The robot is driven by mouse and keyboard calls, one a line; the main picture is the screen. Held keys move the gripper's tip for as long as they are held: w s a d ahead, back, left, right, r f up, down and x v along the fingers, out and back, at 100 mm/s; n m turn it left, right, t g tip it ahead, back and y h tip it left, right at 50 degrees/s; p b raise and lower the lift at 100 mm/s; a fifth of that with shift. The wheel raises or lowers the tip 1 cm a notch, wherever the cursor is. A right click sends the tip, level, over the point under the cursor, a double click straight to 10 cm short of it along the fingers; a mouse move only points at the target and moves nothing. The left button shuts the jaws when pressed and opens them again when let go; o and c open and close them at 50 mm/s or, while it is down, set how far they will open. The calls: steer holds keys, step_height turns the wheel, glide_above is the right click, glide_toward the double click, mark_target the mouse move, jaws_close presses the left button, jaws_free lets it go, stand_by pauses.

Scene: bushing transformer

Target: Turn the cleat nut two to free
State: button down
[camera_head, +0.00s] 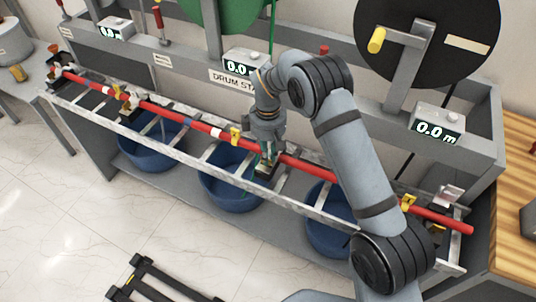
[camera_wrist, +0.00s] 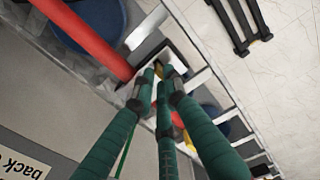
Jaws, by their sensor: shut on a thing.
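In the head view my gripper (camera_head: 268,165) reaches straight down to a cleat on the ladder-like rack, beside the red cable (camera_head: 310,167). In the wrist view my green-wrapped fingers (camera_wrist: 160,88) close together at a small yellowish nut (camera_wrist: 158,69) on that cleat. My gripper is shut on the nut, which the fingertips partly hide. The cable (camera_wrist: 85,38) runs past at the upper left in this view. How far the nut is turned cannot be told.
A grey metal rack rail (camera_head: 180,143) runs along the front, with blue tubs (camera_head: 225,192) beneath. Yellow tags (camera_head: 235,137) sit along the cable. Displays (camera_head: 437,122) and drums (camera_head: 425,40) stand behind. A black frame (camera_head: 150,280) lies on the open floor in front.

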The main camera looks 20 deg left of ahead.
steer(key=c, duration=2)
jaws_free()
steer(key=shift+a, duration=0.1)
steer(key=shift+c, duration=0.2)
step_height(320, 180, up, 12)
step_height(320, 180, down, 12)
steer(key=shift+f, duration=0.1)
